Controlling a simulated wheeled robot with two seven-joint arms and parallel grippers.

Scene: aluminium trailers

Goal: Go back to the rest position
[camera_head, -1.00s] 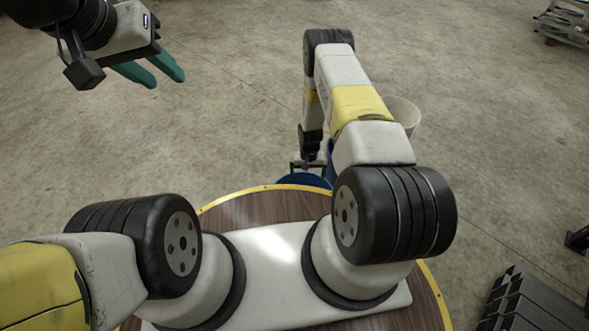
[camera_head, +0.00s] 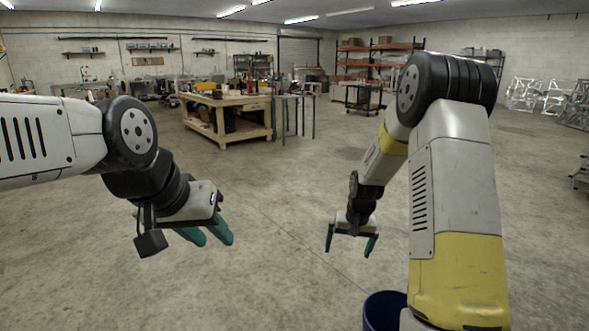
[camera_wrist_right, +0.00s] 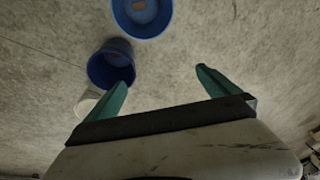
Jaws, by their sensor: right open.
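My left gripper (camera_head: 214,241) hangs over bare floor at the left of the head view, its teal fingers apart with nothing between them. My right gripper (camera_head: 350,252) is right of the middle, pointing down, its two teal fingers wide apart and empty. It also shows in the right wrist view (camera_wrist_right: 160,80), with only concrete floor between the fingers.
A blue bin (camera_head: 380,312) stands below my right arm, partly hidden by it. The right wrist view shows a blue bin (camera_wrist_right: 143,28), a darker blue bin (camera_wrist_right: 100,72) and a whitish container (camera_wrist_right: 86,106). A wooden workbench (camera_head: 228,103) stands further back.

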